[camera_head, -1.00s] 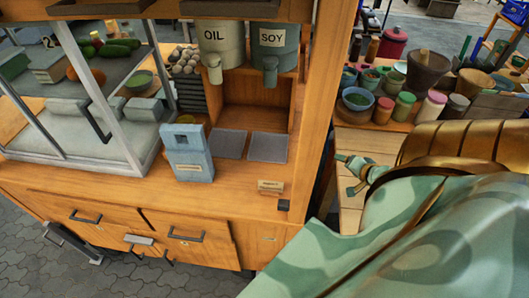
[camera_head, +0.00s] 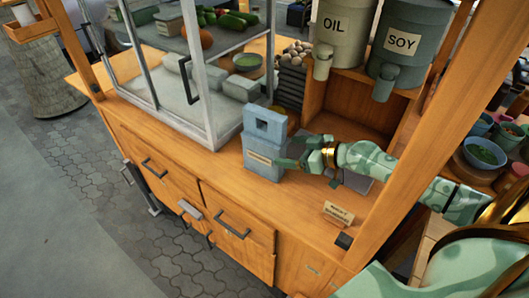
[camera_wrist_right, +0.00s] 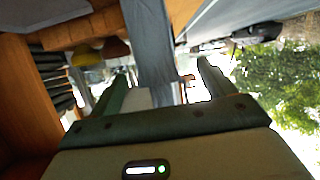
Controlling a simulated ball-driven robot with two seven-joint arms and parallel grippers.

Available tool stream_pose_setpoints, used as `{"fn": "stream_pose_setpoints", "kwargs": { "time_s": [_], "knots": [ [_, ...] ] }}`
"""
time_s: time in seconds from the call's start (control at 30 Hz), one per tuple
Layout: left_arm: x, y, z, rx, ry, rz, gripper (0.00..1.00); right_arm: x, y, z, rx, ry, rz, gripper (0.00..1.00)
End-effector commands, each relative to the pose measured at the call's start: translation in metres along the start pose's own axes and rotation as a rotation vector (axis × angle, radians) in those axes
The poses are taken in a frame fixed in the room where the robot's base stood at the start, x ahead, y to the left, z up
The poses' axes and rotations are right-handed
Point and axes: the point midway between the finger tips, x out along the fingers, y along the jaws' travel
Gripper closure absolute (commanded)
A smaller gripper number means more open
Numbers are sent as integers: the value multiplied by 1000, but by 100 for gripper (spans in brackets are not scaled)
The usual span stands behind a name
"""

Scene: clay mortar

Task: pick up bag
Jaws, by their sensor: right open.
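The blue-grey bag (camera_head: 262,153), with a square hole near its top and a small label, stands upright on the wooden counter of the stall. My right gripper (camera_head: 288,155) reaches in from the right, its fingers at the bag's right side. In the right wrist view the open fingers (camera_wrist_right: 160,85) stand apart, with a blue-grey upright shape that looks like the bag (camera_wrist_right: 150,45) between and beyond them. I cannot tell whether the fingers touch it. My left gripper is not in view.
A glass case (camera_head: 208,95) with vegetables stands left of the bag. A small sign (camera_head: 338,213) is on the counter's front right. A wooden post (camera_head: 437,130) rises at the right.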

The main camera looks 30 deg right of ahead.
Motion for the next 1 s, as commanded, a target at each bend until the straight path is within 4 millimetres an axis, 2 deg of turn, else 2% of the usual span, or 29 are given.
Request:
{"fn": "stream_pose_setpoints", "kwargs": {
  "time_s": [0.1, 0.27, 0.57, 0.83, 0.87, 1.0],
  "knots": [
    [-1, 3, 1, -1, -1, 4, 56, 17, 1, 0, 2, 2, 2, 18],
    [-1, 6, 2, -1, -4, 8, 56, 28, 1, 0, 2, 1, 1, 18],
    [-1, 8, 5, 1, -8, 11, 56, 73, 6, -2, 4, 1, 1, 18],
    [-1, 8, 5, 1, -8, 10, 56, 77, 5, -1, 2, -1, 1, 18],
    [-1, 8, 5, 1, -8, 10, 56, 77, 6, -1, 2, -1, 1, 24],
    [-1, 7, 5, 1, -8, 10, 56, 77, 6, -1, 2, -1, 1, 63]
  ]
}}
